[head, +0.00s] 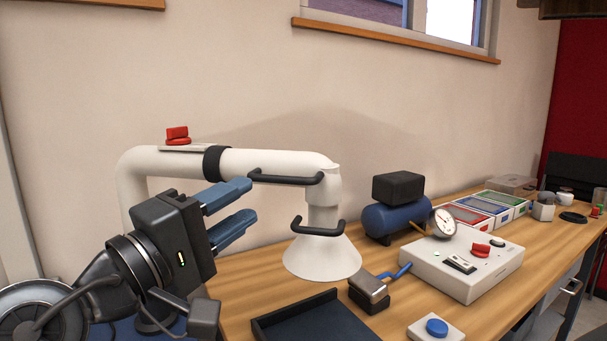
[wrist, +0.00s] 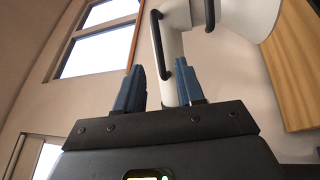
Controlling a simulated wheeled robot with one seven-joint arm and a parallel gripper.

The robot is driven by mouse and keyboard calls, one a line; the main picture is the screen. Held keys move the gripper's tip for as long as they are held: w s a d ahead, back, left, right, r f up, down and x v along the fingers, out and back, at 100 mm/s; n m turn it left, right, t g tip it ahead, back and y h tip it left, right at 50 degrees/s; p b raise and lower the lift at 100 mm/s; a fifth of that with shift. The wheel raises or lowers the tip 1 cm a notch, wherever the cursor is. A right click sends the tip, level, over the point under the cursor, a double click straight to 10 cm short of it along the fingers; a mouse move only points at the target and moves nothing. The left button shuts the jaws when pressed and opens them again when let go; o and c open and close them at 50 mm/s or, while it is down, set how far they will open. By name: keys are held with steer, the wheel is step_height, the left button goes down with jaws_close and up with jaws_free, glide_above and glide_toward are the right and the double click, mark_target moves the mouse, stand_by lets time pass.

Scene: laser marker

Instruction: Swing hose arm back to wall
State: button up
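The white hose arm (head: 240,163) runs along the wall from an upright bend at left to a white conical hood (head: 322,258) over the bench. It has a black collar, a red knob (head: 177,134) on top, and two black handles, one along the tube (head: 286,180) and one at the hood neck (head: 318,231). My gripper (head: 252,200) is open and empty, its two blue fingers pointing right, just left of the handles. In the wrist view the fingers (wrist: 160,92) stand apart, with the white tube (wrist: 172,55) beyond and partly behind them.
A wooden bench (head: 255,285) holds a dark tray (head: 310,322), a blue compressor tank (head: 392,219), a white control box (head: 462,263) with a gauge, a blue button box (head: 436,328) and colored bins (head: 490,208). The wall is close behind the hose arm.

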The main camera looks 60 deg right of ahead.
mark_target(277, 182)
steer(key=p+x, duration=0.1)
steer(key=x, duration=0.7)
steer(key=shift+s+d+r, duration=0.1)
steer(key=shift+s+d, duration=0.1)
steer(key=shift+d, duration=0.05)
jaws_close()
stand_by(0.4)
